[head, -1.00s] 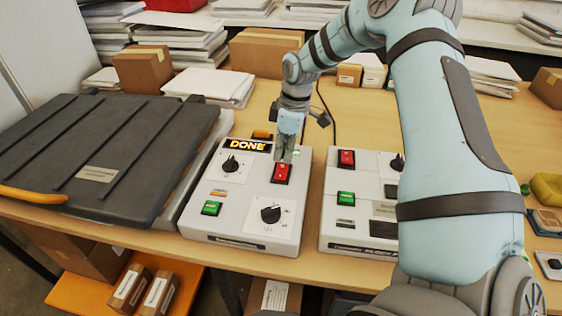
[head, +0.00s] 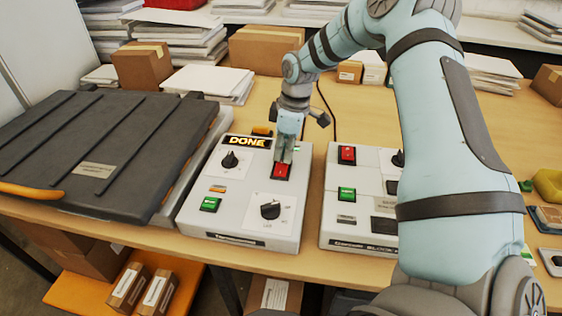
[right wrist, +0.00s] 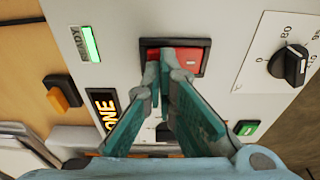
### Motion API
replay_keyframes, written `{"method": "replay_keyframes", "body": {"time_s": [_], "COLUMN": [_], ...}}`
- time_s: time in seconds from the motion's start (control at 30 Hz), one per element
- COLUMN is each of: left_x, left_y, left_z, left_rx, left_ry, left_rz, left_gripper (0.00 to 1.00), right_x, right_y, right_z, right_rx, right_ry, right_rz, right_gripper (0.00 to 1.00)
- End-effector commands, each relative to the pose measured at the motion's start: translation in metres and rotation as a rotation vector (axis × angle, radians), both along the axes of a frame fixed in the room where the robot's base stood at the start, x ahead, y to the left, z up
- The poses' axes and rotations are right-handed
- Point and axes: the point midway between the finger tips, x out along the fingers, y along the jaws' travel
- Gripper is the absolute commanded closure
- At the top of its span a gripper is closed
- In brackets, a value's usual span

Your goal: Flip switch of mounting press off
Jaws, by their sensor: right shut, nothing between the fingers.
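The press's control box (head: 202,219) is light grey and stands on the table, with a lit "DONE" display (head: 248,142). Its red rocker switch (head: 281,173) is at the upper right of the panel. My right gripper (head: 284,161) is shut and empty, with its fingertips down at the red switch. In the right wrist view the fingertips (right wrist: 169,57) overlap the left half of the red switch (right wrist: 192,58) and appear to touch it. They hide part of the switch, so its exact position is unclear. My left gripper is not in view.
A black-lidded press (head: 92,141) adjoins the box on the left. A second control box (head: 338,216) with its own red switch (head: 347,155) stands close on the right. A green button (head: 210,204) and black knobs share the first panel. Cardboard boxes and papers stand behind.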

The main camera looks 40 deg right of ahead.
Motion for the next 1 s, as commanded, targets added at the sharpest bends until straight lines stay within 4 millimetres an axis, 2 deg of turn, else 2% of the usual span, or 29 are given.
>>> {"method": "replay_keyframes", "body": {"time_s": [0.4, 0.53, 1.0], "left_x": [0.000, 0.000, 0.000], "left_y": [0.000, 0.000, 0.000], "left_z": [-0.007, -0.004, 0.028], "left_rx": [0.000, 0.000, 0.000], "left_ry": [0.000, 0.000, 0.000], "left_rz": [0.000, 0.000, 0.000], "left_gripper": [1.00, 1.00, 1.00], "right_x": [0.000, 0.000, 0.000], "right_y": [0.000, 0.000, 0.000], "right_z": [-0.007, -0.004, 0.051], "right_rx": [0.000, 0.000, 0.000], "right_ry": [0.000, 0.000, -0.001], "right_rz": [0.000, 0.000, 0.000], "right_gripper": [1.00, 1.00, 1.00]}}
